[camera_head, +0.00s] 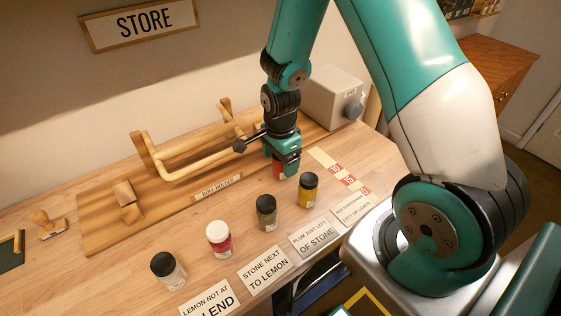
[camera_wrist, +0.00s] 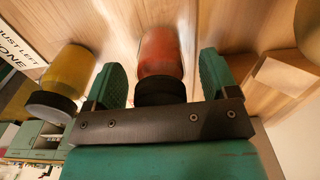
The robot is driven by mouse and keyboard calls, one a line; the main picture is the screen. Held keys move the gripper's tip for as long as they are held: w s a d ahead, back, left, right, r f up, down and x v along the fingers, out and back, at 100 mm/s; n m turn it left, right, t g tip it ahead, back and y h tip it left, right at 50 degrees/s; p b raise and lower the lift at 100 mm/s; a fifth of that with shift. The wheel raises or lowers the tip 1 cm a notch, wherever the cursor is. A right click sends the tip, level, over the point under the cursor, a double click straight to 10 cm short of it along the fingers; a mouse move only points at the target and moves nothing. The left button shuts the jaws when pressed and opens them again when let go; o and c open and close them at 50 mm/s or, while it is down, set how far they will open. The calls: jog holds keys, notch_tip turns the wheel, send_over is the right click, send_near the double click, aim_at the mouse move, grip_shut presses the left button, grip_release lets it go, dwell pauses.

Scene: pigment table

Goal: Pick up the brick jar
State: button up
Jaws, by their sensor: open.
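The brick jar, orange-red with a dark lid, shows in the wrist view (camera_wrist: 161,52) between the two green fingers of my gripper (camera_wrist: 160,85). The fingers are apart, one on each side of it; I cannot tell whether either touches it. In the head view my gripper (camera_head: 284,165) points down over the jar, and only a small red part of the jar (camera_head: 279,171) shows beneath it. The jar stands at the back of the row, near the roll holder board.
A yellow jar (camera_head: 307,192) stands close to the right of my gripper. An olive jar (camera_head: 265,213), a crimson jar with a white lid (camera_head: 219,240) and a pale jar (camera_head: 168,272) run toward the front left. The wooden roll holder (camera_head: 180,165) lies behind. Label cards (camera_head: 263,269) lie in front.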

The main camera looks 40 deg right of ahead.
jog(key=shift+f, duration=0.15)
jog(key=c, duration=1.1)
jog(key=shift+o, duration=0.2)
